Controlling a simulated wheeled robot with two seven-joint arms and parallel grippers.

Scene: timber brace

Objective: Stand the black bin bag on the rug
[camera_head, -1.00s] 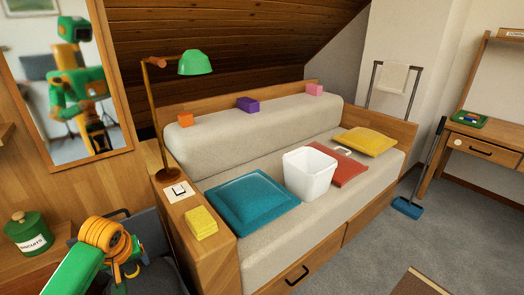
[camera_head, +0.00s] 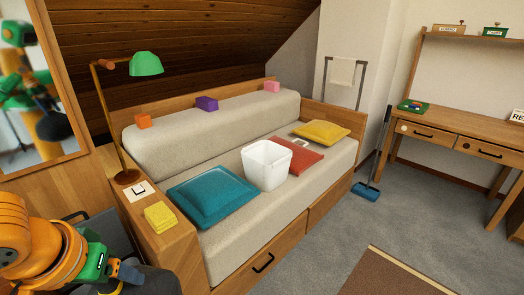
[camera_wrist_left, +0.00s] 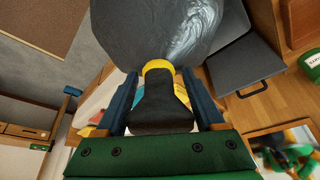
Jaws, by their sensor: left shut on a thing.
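The black bin bag (camera_wrist_left: 175,25) fills the top of the left wrist view. A yellow tie (camera_wrist_left: 158,66) rings its neck, and the gathered dark top lies between the blue fingers of my left gripper (camera_wrist_left: 160,92). The gripper is shut on this top. In the head view my left gripper (camera_head: 122,274) is at the lower left, with part of the dark bag (camera_head: 155,283) beside it at the bottom edge. The brown rug (camera_head: 395,278) is on the floor at the lower right, cut by the frame. My right gripper is out of view.
A daybed (camera_head: 285,215) with cushions and a white bin (camera_head: 266,165) fills the middle. A lamp (camera_head: 125,176) stands on its left end. A desk (camera_head: 460,145) is at the right, and a blue broom (camera_head: 368,190) is on the floor. Grey carpet (camera_head: 340,235) between daybed and rug is clear.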

